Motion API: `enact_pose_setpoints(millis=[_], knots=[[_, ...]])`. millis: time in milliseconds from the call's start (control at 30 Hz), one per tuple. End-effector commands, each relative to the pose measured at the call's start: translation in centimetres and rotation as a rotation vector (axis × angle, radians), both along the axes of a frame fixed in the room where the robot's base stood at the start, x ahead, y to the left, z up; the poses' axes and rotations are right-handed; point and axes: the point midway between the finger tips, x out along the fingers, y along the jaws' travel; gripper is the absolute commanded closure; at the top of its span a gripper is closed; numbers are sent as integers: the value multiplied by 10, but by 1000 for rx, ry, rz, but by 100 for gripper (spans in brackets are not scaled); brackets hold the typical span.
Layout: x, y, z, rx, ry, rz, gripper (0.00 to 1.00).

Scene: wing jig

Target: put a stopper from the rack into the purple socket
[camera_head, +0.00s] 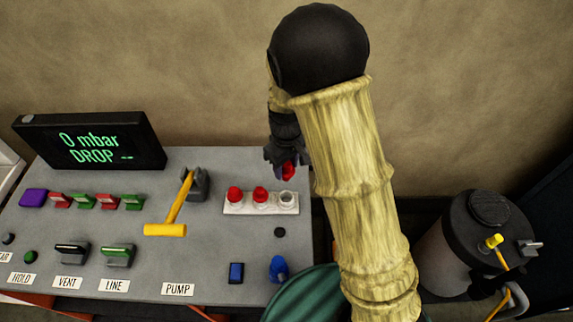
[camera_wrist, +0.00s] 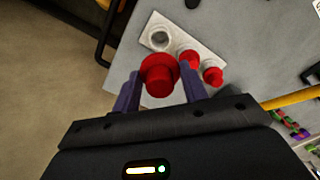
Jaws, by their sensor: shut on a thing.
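My gripper (camera_head: 285,170) is shut on a red stopper, held above the panel near the rack. In the wrist view the held stopper (camera_wrist: 159,75) sits between the two purple-grey fingers. The white rack (camera_head: 262,211) has two red stoppers, a left one (camera_head: 235,194) and a middle one (camera_head: 260,194), and an empty hole (camera_head: 287,198) at its right end. The rack also shows in the wrist view (camera_wrist: 174,28), just beyond the held stopper. A purple piece (camera_head: 34,198) lies at the panel's far left; its opening cannot be made out.
A yellow-handled pump lever (camera_head: 165,230) stands between the rack and the purple piece. Red and green switches (camera_head: 96,201) line the panel's left. A display (camera_head: 90,141) reads "0 mbar DROP --". A blue knob (camera_head: 278,268) is at front right. A dark-lidded tank (camera_head: 490,225) stands right.

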Motion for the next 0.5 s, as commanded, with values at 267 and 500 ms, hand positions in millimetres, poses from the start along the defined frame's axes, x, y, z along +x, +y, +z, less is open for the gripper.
enact_pose_setpoints(millis=[267,500], knots=[[0,0,0,0,0,-2,79],[11,-28,-30,2,3,-159,79]])
